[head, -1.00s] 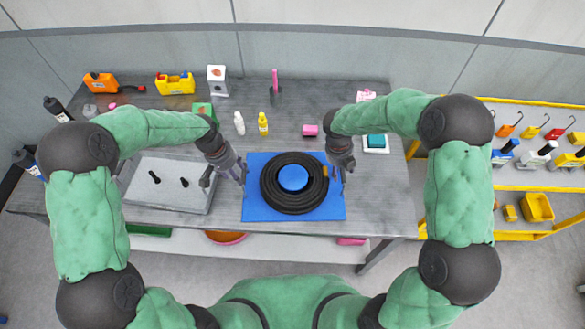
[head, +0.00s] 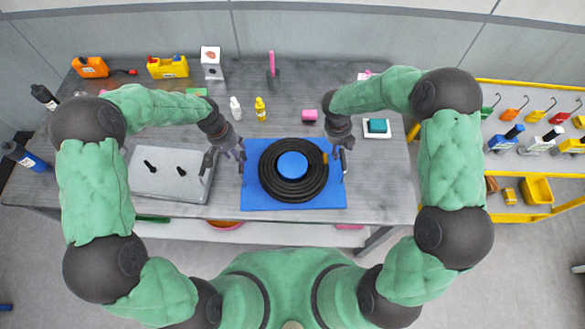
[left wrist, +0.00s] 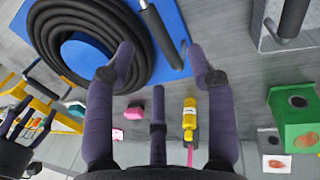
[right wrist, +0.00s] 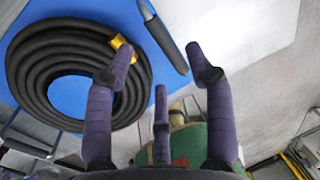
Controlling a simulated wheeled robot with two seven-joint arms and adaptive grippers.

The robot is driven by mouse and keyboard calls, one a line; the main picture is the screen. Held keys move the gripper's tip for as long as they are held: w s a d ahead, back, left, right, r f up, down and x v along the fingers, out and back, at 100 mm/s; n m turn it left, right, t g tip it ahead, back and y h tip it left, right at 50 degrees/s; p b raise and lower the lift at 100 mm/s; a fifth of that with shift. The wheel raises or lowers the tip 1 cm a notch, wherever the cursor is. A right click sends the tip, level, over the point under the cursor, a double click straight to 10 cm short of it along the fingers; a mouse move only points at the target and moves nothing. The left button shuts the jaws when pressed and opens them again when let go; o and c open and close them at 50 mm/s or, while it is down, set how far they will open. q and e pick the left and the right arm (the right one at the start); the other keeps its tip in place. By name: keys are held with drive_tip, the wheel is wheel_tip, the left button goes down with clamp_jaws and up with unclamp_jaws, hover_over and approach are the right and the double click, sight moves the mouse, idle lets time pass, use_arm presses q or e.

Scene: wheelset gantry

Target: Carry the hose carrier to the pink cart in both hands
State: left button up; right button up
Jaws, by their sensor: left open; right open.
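The hose carrier is a blue board (head: 255,200) with a coiled black hose (head: 318,190) around a blue hub (head: 292,166), lying flat on the grey table. A dark bar handle stands along each side, the left one (left wrist: 162,38) in the left wrist view and the right one (right wrist: 164,40) in the right wrist view. My left gripper (head: 238,160) is open at the board's left edge, its fingertips on either side of that handle. My right gripper (head: 342,158) is open at the right edge, fingertips likewise either side. Contact cannot be told. I see no pink cart.
Bottles (head: 260,108), a pink block (head: 309,115) and a white dish with a green block (head: 377,127) stand behind and right. A yellow rack (head: 520,185) stands right of the table.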

sight(341, 155)
use_arm(q)
drive_tip(key=shift+d+f, duration=0.25)
drive_tip(key=shift+f, duration=0.9)
drive_tip(key=shift+d+f, duration=0.2)
drive_tip(key=shift+f, duration=1)
drive_tip(key=shift+d+f, duration=0.25)
drive_tip(key=shift+f, duration=0.9)
use_arm(e)
drive_tip(key=shift+d+f, duration=0.25)
drive_tip(key=shift+f, duration=0.9)
drive_tip(key=shift+d+f, duration=0.2)
drive_tip(key=shift+f, duration=0.95)
drive_tip(key=shift+d+f, duration=0.25)
drive_tip(key=shift+f, duration=0.9)
use_arm(q)
clamp_jaws()
use_arm(e)
clamp_jaws()
